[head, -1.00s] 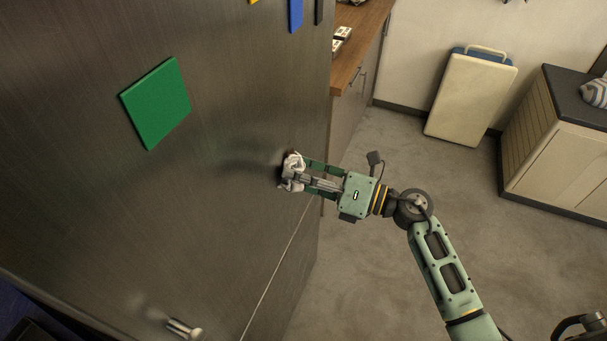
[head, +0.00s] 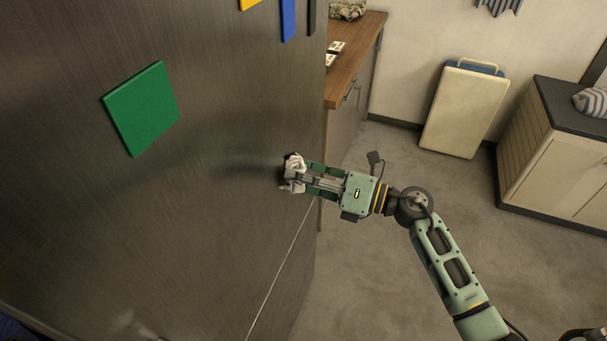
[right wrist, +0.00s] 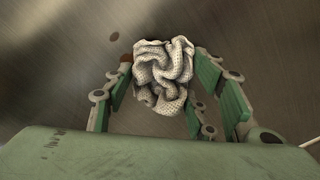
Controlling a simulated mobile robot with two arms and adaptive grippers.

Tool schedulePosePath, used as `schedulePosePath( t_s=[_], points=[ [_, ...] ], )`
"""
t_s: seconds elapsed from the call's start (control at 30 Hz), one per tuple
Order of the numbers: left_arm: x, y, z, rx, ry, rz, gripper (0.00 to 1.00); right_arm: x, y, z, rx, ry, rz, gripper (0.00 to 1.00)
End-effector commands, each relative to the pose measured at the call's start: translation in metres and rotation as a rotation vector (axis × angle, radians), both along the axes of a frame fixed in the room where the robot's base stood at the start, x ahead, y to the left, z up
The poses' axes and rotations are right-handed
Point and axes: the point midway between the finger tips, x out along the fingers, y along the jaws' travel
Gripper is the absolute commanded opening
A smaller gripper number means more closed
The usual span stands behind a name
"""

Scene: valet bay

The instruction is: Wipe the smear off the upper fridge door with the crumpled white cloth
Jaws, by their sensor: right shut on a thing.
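The upper fridge door (head: 120,215) is a large brushed-metal face filling the left of the head view. My right gripper (head: 297,172) is shut on the crumpled white cloth (head: 294,165), close against the door near its right side. The cloth (right wrist: 163,75) also sits between the fingers (right wrist: 160,90) in the right wrist view. How much smear lies behind the cloth is hidden. My left gripper is not in view.
A green square magnet (head: 142,108) is on the door, left of the cloth; blue (head: 288,18) and yellow ones are near the top. A wood-topped counter (head: 352,50) stands beyond the fridge. A cream folded panel (head: 465,108) leans on the wall. A cabinet (head: 555,150) is at right.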

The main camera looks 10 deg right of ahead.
Motion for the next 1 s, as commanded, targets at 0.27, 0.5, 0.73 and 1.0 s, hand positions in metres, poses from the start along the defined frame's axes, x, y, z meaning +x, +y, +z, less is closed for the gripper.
schedulePosePath(
  t_s=[0.27,0.5,0.73,1.0],
  points=[
    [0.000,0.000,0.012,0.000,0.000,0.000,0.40,-0.022,0.018,0.002,0.001,0.002,0.006,0.30],
    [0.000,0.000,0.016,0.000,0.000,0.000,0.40,-0.028,0.023,0.003,0.002,0.000,0.006,0.30],
    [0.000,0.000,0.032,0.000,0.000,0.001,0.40,-0.028,0.022,0.023,0.002,-0.002,0.006,0.30],
    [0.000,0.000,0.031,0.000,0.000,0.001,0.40,-0.023,0.017,0.026,0.002,-0.003,0.004,0.30]
  ],
)
